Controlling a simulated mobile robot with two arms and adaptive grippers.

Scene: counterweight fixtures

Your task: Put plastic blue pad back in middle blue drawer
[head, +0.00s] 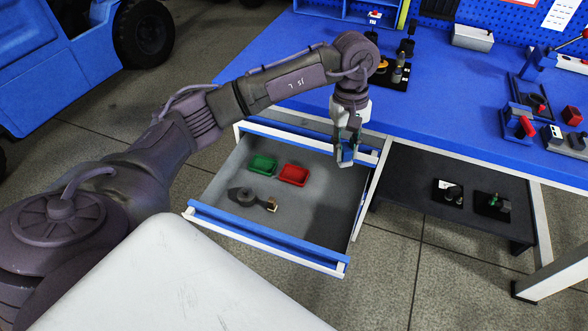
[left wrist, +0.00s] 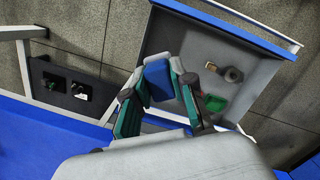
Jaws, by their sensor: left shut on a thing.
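My left gripper (head: 346,150) is shut on the blue pad (head: 347,155) and holds it above the right part of an open drawer, near the drawer's inner end. In the left wrist view, the blue pad (left wrist: 159,80) sits between the green-lined fingers of the gripper (left wrist: 160,85). The open drawer (head: 268,240) has a blue and white front and a grey floor. Inside lie a green tray (head: 262,165), a red tray (head: 294,175) and a dark tool with a wooden end (head: 250,198). My right gripper is not in view.
The blue workbench (head: 440,100) holds small fixtures and a grey bin (head: 472,38). A dark lower shelf (head: 420,180) with small parts is right of the drawer. The drawer floor's right side is bare. A blue vehicle (head: 60,65) stands at left.

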